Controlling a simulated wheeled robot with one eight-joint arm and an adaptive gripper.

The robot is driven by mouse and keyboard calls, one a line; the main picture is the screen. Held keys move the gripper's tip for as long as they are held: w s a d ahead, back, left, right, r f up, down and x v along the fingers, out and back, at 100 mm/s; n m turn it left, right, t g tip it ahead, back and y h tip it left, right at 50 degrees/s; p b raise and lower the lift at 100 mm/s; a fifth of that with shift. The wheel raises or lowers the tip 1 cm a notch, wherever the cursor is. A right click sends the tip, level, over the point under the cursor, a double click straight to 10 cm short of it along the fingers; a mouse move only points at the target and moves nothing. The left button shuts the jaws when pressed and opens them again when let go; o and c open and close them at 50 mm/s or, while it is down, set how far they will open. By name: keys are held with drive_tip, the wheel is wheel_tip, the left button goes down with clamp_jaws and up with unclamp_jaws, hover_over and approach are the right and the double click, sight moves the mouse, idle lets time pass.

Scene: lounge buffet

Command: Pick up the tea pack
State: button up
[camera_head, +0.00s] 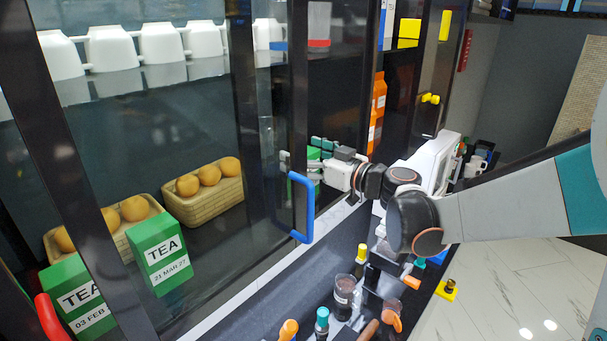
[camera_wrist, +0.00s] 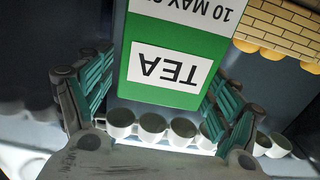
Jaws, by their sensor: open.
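A green and white tea pack (camera_wrist: 180,40) appears upside down in the wrist view, its label reading TEA and 10 MAY with the rest cut off. My gripper (camera_wrist: 160,88) is open, with one teal finger to each side of the pack; I cannot tell whether they touch it. In the head view my gripper (camera_head: 312,165) reaches into the cabinet beside a blue door handle, and a bit of green pack (camera_head: 313,153) shows there, mostly hidden. Two other tea packs stand behind glass on the left, one marked 21 MAR (camera_head: 160,252) and one 03 FEB (camera_head: 78,298).
Glass doors with a blue handle (camera_head: 303,210) and a red handle (camera_head: 52,318) front the cabinet. Baskets (camera_head: 207,204) of orange round items stand inside, with white cups (camera_head: 161,42) on the shelf above. Bottles and a jar (camera_head: 344,294) crowd the lower counter.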

drive_tip(key=c, duration=1.5)
drive_tip(key=shift+r, duration=0.15)
wheel_tip(320, 180, up, 10)
drive_tip(key=shift+f, duration=0.1)
